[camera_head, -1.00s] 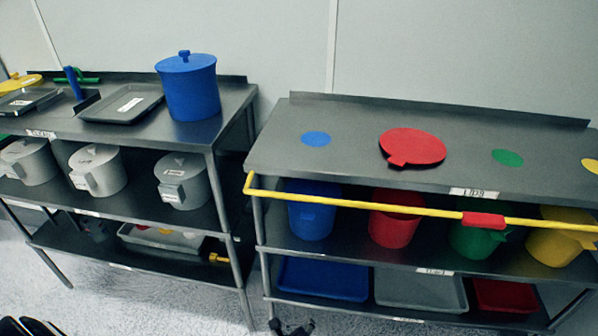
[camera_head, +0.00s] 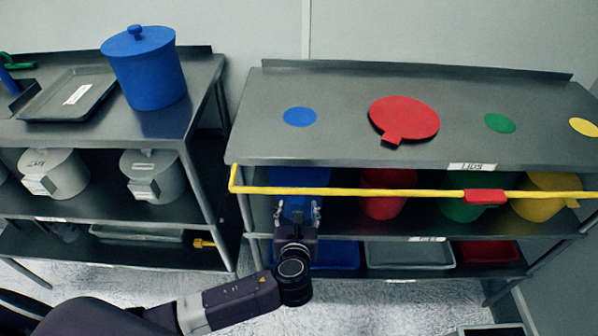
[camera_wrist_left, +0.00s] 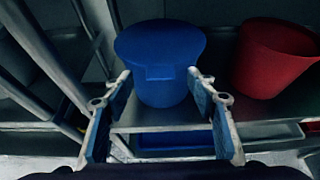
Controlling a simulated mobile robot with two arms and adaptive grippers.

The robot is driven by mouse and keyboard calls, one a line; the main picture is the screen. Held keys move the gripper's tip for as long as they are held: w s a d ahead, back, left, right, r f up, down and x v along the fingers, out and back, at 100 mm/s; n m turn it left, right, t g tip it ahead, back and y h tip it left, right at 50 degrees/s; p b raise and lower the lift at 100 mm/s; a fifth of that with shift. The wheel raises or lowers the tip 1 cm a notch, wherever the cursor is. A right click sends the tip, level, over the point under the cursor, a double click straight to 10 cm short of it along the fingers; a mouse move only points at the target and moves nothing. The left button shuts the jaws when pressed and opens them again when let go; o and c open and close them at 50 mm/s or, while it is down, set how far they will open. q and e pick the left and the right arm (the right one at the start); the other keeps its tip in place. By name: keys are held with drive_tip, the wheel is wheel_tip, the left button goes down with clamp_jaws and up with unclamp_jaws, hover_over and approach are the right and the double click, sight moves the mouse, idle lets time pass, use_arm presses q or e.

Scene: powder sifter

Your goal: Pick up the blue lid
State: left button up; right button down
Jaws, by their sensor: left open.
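In the left wrist view a wide round blue top with a front tab, which looks like the blue lid (camera_wrist_left: 160,45), sits over the blue bucket (camera_wrist_left: 163,96) on the middle shelf. My left gripper (camera_head: 298,208) is open and empty in front of this bucket, below the yellow bar. In the left wrist view its fingers (camera_wrist_left: 160,74) spread to either side of the tab, and I cannot tell whether they touch anything. Another blue lid with a knob (camera_head: 137,40) sits on a blue pot (camera_head: 150,80) on the left table. My right gripper is out of view.
A yellow bar (camera_head: 340,191) with a red grip crosses the right shelf's front. A red lid (camera_head: 405,118) lies on the right shelf's top (camera_head: 350,150), beside blue, green and yellow discs. A red bucket (camera_wrist_left: 277,58) stands right of the blue one. Trays lie below.

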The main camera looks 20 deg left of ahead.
sight(298, 199)
use_arm(q)
drive_tip(key=x, duration=0.3)
drive_tip(key=shift+w+f, duration=0.1)
drive_tip(key=shift+f, duration=0.05)
drive_tip(key=c, duration=1.2)
drive_tip(key=shift+c, duration=0.2)
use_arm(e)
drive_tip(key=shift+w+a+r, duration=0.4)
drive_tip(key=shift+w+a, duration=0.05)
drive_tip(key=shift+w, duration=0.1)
use_arm(q)
drive_tip(key=shift+r, duration=0.2)
